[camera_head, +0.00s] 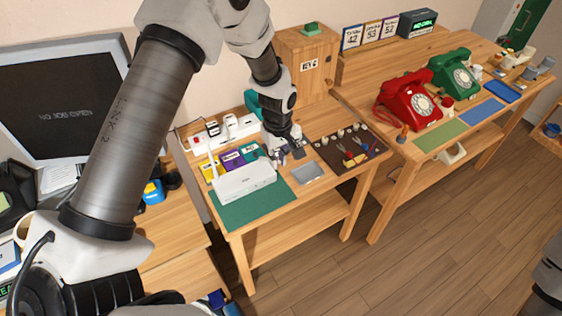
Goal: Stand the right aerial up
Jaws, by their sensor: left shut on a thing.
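The white router (246,181) sits on a dark green mat (237,213) at the front left of the middle table. Its left aerial (212,164) stands upright at the back left corner. My left arm reaches down from above, and my left gripper (282,153) is low at the router's back right corner. It is shut on the right aerial, which is mostly hidden by the fingers, so its tilt cannot be told. My right gripper is out of view; only a part of my right arm shows at the lower right edge.
A wooden key cabinet (308,66) stands behind. Red (408,101) and green (454,73) dial phones stand on the right table.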

